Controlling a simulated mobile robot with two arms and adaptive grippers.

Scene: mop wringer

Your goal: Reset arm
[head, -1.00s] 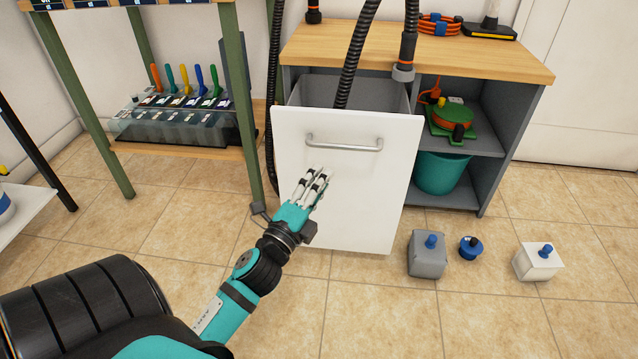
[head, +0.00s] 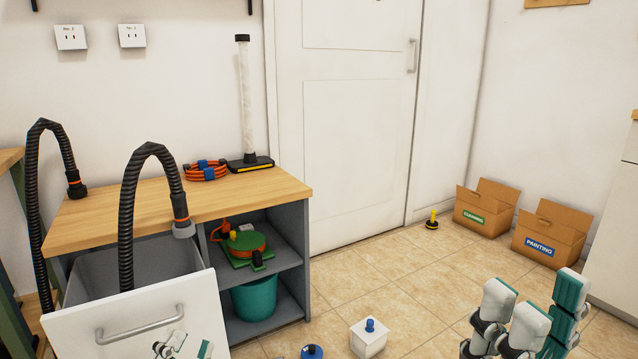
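My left gripper (head: 186,347) shows only its white and teal fingertips at the bottom edge, in front of the white drawer front (head: 150,318). The tips are apart, with nothing seen between them; the rest is cut off. My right gripper (head: 528,318) is at the bottom right, above the tiled floor. Its white and teal fingers point up and are spread, with nothing held. The drawer of the wooden-topped cabinet (head: 255,190) is pulled out. A black ribbed hose (head: 126,215) curves down into it.
A white box with a blue knob (head: 369,338) and a blue round piece (head: 312,352) stand on the floor. A teal bucket (head: 255,299) is on the cabinet's lower shelf. Cardboard boxes (head: 486,207) (head: 548,235) stand far right. Floor before the door (head: 350,130) is largely clear.

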